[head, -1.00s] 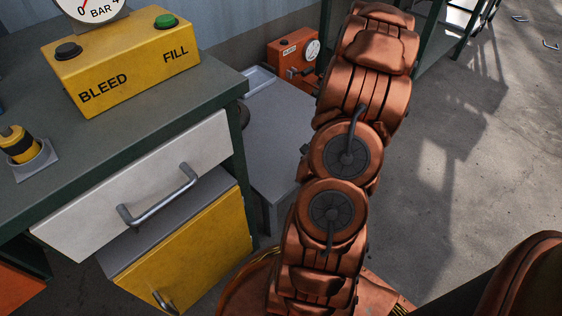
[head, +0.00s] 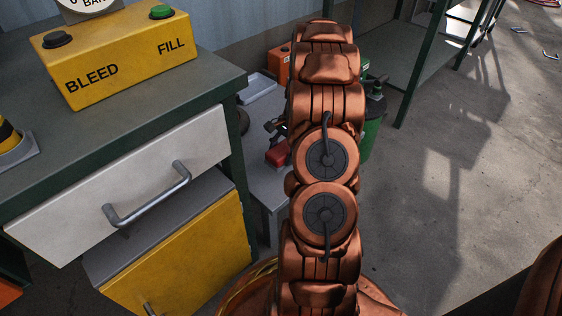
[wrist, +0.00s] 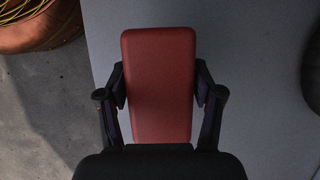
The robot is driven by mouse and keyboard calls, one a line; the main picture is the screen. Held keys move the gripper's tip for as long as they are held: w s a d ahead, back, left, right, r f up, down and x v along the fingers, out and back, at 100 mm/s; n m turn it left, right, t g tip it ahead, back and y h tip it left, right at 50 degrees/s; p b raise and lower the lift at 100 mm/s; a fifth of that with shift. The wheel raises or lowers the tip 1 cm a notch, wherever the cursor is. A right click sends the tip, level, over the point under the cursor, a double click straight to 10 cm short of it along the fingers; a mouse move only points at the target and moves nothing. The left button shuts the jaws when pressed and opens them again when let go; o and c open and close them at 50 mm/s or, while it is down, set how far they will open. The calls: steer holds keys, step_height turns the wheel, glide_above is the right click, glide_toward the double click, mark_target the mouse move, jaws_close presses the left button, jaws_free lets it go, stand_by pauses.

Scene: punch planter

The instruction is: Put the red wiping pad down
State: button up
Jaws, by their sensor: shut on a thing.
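The red wiping pad (wrist: 160,80) is between the two fingers of my gripper (wrist: 160,88) in the wrist view, with one finger against each long side. In the head view the pad (head: 279,154) shows just left of my arm, below my gripper (head: 276,130). The low grey bench top (head: 266,190) lies beneath it, and the wrist view shows the same grey top (wrist: 250,75) behind the pad. I cannot tell whether the pad touches it. My arm hides part of the bench top.
A green workbench (head: 150,120) with a white drawer (head: 130,190) and a yellow door (head: 185,255) stands left. A pale tray (head: 258,87) lies at the bench's back. A green canister (head: 371,135) stands right of my arm. A dark round thing (wrist: 312,75) sits at the wrist view's right edge.

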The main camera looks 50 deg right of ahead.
step_height(320, 180, down, 4)
steer(key=shift+w+r+b, duration=0.1)
steer(key=shift+w+b, duration=0.05)
steer(key=shift+b, duration=0.95)
steer(key=shift+r, duration=0.1)
steer(key=o, duration=1)
steer(key=p+v, duration=0.5)
steer(key=v, duration=0.6)
steer(key=shift+r, duration=0.45)
steer(key=shift+d, duration=0.15)
